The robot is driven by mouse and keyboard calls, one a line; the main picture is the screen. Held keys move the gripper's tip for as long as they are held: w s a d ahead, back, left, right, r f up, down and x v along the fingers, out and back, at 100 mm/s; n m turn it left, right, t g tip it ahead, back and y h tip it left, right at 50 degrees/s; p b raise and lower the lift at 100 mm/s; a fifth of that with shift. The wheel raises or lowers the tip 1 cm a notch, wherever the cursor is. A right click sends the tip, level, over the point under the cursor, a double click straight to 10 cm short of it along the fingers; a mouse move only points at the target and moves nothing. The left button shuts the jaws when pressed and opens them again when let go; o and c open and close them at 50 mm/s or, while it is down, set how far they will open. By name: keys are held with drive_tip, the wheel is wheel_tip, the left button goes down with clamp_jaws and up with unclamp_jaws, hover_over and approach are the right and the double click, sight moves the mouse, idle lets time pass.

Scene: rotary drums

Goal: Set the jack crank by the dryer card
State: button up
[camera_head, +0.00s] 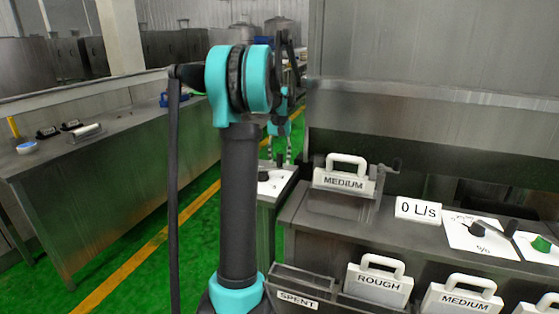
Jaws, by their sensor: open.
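A white card with a handle, reading MEDIUM (343,181), stands upright on the grey bench at centre right. A small grey crank (381,176) with a dark knob shows just right of this card; I cannot tell if they touch. Whether it is the jack crank, and which card is the dryer card, is not labelled. My gripper (279,152) hangs behind my upright arm, over a white panel (273,184) left of the bench. It is partly hidden by my arm, open, and apart from the card and crank. No held thing shows.
Cards reading ROUGH (379,286) and MEDIUM (460,300) stand at front right beside a SPENT bin (298,300). A long table (120,150) stands left across green floor.

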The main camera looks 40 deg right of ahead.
drive_tip(key=shift+f, duration=0.35)
drive_tip(key=shift+c, duration=0.3)
clamp_jaws()
